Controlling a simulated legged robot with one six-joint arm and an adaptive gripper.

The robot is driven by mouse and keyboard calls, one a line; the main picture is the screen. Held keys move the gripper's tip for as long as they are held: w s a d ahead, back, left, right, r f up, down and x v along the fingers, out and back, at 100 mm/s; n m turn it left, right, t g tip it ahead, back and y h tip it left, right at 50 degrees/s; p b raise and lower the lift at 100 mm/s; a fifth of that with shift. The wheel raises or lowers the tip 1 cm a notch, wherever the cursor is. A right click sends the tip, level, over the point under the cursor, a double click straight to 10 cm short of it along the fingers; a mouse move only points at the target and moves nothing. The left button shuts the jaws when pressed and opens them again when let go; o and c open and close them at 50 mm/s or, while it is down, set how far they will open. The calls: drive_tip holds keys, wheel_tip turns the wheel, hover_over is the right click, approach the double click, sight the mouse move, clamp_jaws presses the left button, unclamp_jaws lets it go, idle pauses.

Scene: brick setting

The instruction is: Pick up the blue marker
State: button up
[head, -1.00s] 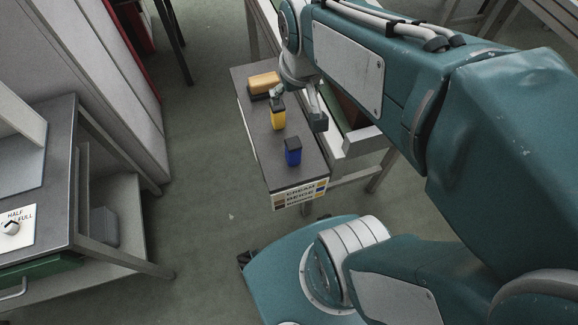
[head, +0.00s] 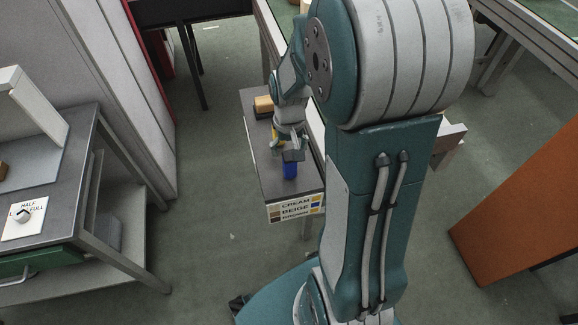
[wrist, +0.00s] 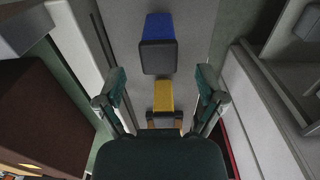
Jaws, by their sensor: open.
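The blue marker (head: 290,171), a short block-like thing with a dark top, stands upright near the front end of a narrow dark bench top (head: 261,160). In the wrist view the blue marker (wrist: 161,27) is at the top centre, its dark top facing the camera. My gripper (head: 290,143) is just behind and above it in the head view, partly overlapping its top. In the wrist view my gripper (wrist: 161,84) is open, with its fingers spread wide and nothing held. Whether a finger touches the marker cannot be told.
A yellow marker (wrist: 164,95) stands behind the blue one, mostly hidden by my gripper in the head view. A tan and dark block (head: 263,104) lies at the bench's far end. A colour-name label (head: 296,207) is on the bench front. A grey desk (head: 88,150) stands left.

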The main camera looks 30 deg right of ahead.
sight(290, 166)
drive_tip(key=shift+f, duration=2.8)
clamp_jaws()
